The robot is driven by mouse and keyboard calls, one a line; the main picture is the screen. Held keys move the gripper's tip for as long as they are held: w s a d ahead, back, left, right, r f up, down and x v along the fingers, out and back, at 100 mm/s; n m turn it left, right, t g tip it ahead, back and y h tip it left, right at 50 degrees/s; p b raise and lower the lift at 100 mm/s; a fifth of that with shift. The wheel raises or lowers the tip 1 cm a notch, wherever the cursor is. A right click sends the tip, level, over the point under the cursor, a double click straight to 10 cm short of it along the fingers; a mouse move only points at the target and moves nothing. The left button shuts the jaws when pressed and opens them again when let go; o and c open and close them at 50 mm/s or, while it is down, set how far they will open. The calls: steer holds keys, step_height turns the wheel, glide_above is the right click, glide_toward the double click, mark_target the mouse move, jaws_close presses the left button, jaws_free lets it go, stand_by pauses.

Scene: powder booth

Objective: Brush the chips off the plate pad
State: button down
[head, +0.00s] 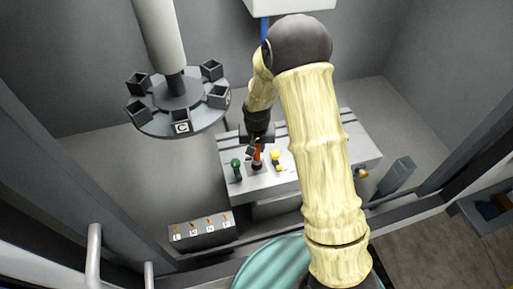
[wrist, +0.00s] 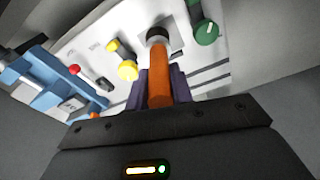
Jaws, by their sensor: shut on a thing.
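My gripper (wrist: 158,92) has purple fingers shut around an orange rod-shaped handle (wrist: 159,80), which seems to be the brush. Whether the tip touches the patch I cannot tell. In the head view my gripper (head: 257,143) points down at the grey bench, with the orange handle (head: 257,154) below it between a green knob and a yellow one. No chips can be made out.
The green knob (head: 236,169) and yellow lever (head: 276,159) stand close on either side on the grey bench (head: 300,162). A round carousel with square cups (head: 177,105) hangs at the left. A labelled rack (head: 202,232) stands at front left.

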steer(key=shift+r+p, duration=0.45)
steer(key=shift+r, duration=0.55)
steer(key=shift+r+p, duration=0.95)
steer(key=shift+r, duration=0.6)
